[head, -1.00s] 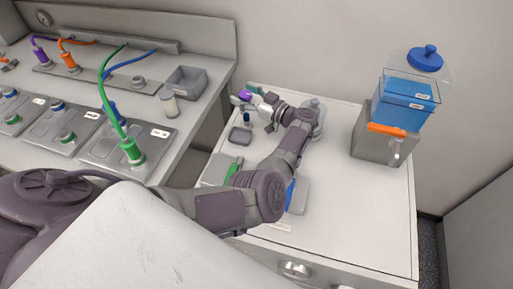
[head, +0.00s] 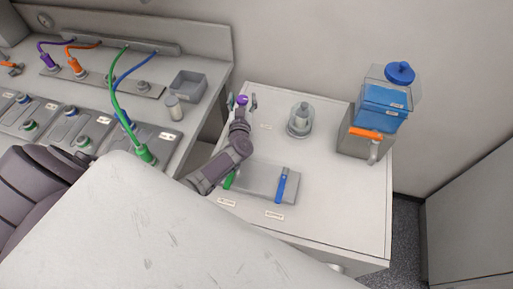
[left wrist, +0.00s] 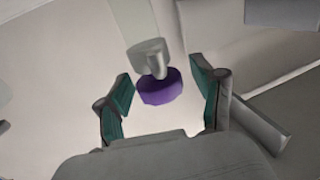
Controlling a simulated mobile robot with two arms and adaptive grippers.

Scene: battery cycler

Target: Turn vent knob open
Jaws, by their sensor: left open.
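A purple knob (head: 242,100) is at the back left corner of the white cabinet in the head view. In the left wrist view the purple knob (left wrist: 160,87) is on the end of a grey stem (left wrist: 149,58). My left gripper (head: 242,104) is open around it. In the left wrist view my left gripper (left wrist: 163,100) has its green-padded fingers on either side of the knob, with a gap on both sides. No label on the knob can be read. My right gripper is not in view.
At the back right are a blue container (head: 382,108) and an orange lever (head: 366,134). A cable bench is at left.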

